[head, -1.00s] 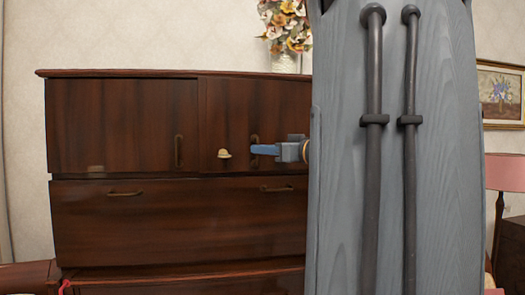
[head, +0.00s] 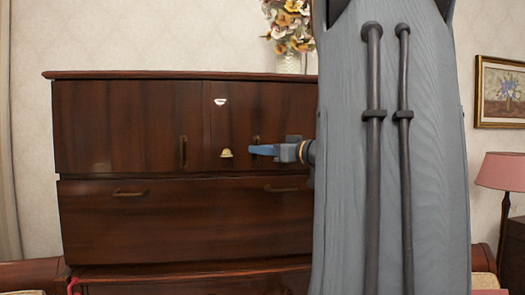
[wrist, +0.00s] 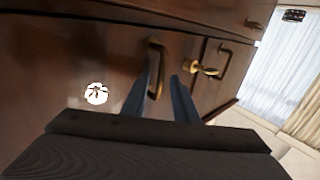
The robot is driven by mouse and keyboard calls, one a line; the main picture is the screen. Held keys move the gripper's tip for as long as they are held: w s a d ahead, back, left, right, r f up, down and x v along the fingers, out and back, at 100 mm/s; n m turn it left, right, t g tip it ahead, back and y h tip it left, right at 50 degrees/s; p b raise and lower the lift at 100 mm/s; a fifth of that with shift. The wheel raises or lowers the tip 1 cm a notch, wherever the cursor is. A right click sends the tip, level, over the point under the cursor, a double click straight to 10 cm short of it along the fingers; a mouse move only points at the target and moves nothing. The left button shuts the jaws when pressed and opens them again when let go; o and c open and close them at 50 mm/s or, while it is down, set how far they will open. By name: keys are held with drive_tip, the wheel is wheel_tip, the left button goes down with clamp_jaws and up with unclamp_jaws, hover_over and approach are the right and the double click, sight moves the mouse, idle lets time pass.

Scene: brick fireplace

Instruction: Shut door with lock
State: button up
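A dark wooden cabinet (head: 130,125) has two upper doors that look flush, with no clear gap in the head view. The right door (head: 285,110) bears a brass knob (head: 227,153) and an upright handle (head: 256,140). A small white piece (head: 221,101) shows above the knob. My gripper (head: 251,150) points left in front of the right door, overlapping the handle's lower end. In the wrist view, its two blue fingers (wrist: 164,83) are apart, with a handle (wrist: 155,62) showing between them; I cannot tell whether they touch it. A brass knob (wrist: 205,68) is just right of the fingers.
The left door's handle (head: 183,151) is left of the knob. A wide drawer (head: 195,220) lies below. A flower vase (head: 289,63) stands on top. A pink lamp (head: 501,171) stands at right. A white flower-shaped piece (wrist: 96,94) shows left of the fingers in the wrist view.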

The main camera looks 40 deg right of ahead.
drive_tip(key=s+d+b, duration=0.1)
drive_tip(key=s, duration=0.6)
drive_tip(key=shift+s+b, duration=0.3)
drive_tip(key=shift+s, duration=0.05)
